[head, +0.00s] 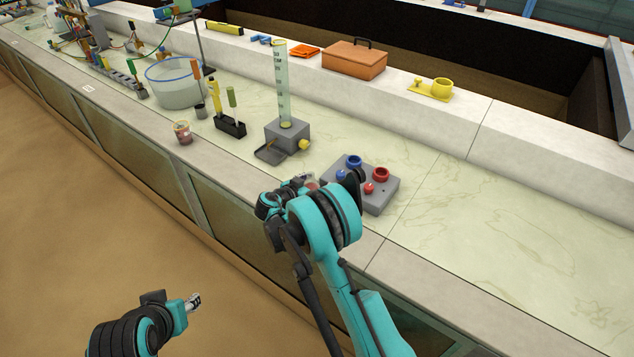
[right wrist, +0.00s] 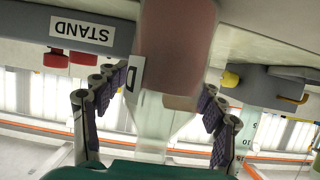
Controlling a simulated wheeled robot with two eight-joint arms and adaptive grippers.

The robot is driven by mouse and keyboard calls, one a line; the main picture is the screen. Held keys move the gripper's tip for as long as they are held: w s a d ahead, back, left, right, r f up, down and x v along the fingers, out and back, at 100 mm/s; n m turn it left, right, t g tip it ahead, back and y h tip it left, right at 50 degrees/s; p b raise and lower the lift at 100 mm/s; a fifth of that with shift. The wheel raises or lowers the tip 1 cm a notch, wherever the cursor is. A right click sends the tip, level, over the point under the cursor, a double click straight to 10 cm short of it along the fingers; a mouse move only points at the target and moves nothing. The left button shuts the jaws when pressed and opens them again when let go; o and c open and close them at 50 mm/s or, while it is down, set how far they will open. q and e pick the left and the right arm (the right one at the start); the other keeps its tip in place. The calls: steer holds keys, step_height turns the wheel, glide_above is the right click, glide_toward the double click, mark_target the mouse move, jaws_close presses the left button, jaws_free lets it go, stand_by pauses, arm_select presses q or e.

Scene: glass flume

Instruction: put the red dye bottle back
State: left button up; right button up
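The red dye bottle (right wrist: 180,40) is clear with pinkish-red liquid and a partly hidden white label. It fills the middle of the right wrist view, which appears upside down. My right gripper (right wrist: 158,105) has a dark-padded finger on each side of the bottle and looks shut on it. In the head view my right gripper (head: 298,183) is just left of the grey stand (head: 378,203), with the bottle mostly hidden by my arm. The stand has blue and red rings (head: 381,173) and shows its STAND label (right wrist: 82,31) in the wrist view. My left gripper (head: 194,302) is off the counter, its opening unclear.
A grey block with a tall graduated cylinder (head: 283,85) stands behind my right gripper. A black rack (head: 230,127), a small cup of reddish liquid (head: 183,132) and a glass tank (head: 178,85) are further left. The counter right of the stand is clear.

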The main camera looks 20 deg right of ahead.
mark_target(308, 185)
steer(key=p+v, duration=0.1)
steer(key=v, duration=0.3)
steer(key=p+v, duration=0.1)
steer(key=v, duration=0.2)
steer(key=p+v, duration=0.1)
steer(key=v, duration=0.3)
steer(key=shift+s+r, duration=0.25)
steer(key=shift+r, duration=0.25)
steer(key=s+d+r+n+g+y, duration=0.2)
steer(key=s+d+r+n+y, duration=0.35)
steer(key=s+r, duration=0.5)
steer(key=s+a+r+n+y, duration=0.1)
steer(key=s+n+y, duration=0.4)
steer(key=s, duration=1.6)
steer(key=shift+s+a+t, duration=0.25)
steer(key=shift+a+t, duration=0.15)
steer(key=shift+a, duration=0.05)
